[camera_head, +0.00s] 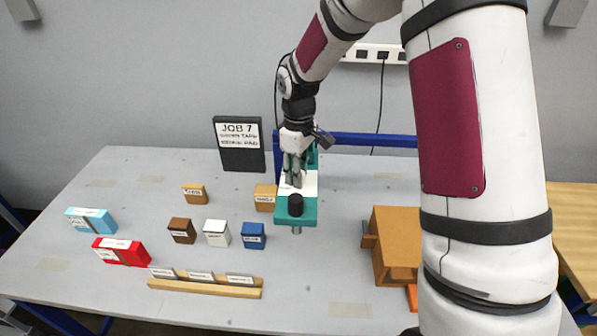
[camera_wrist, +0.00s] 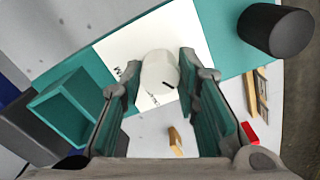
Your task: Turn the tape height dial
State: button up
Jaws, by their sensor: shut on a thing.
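The tape height dial (camera_wrist: 157,76) is a pale round knob with a short black mark, on a white panel (camera_wrist: 115,45) with partly hidden black lettering. The panel lies on the teal body of the machine (camera_wrist: 222,25). My gripper (camera_head: 293,180) points down over this panel in the head view. In the wrist view its two fingers (camera_wrist: 163,80) stand on either side of the dial and are shut on it. The dial is hidden behind the fingers in the head view. A black knob (camera_wrist: 277,32) on the teal body stands apart from my gripper.
A dark sign reading JOB 7 (camera_head: 243,160) stands behind. Several small labelled blocks, among them a white one (camera_head: 216,232) and a blue one (camera_head: 253,236), lie left of the machine. A wooden rack (camera_head: 205,288) is in front, an orange-brown box (camera_head: 395,250) at right.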

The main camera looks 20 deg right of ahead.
jog(key=o, duration=1.2)
jog(key=shift+c, duration=0.2)
notch_tip(320, 180, up, 12)
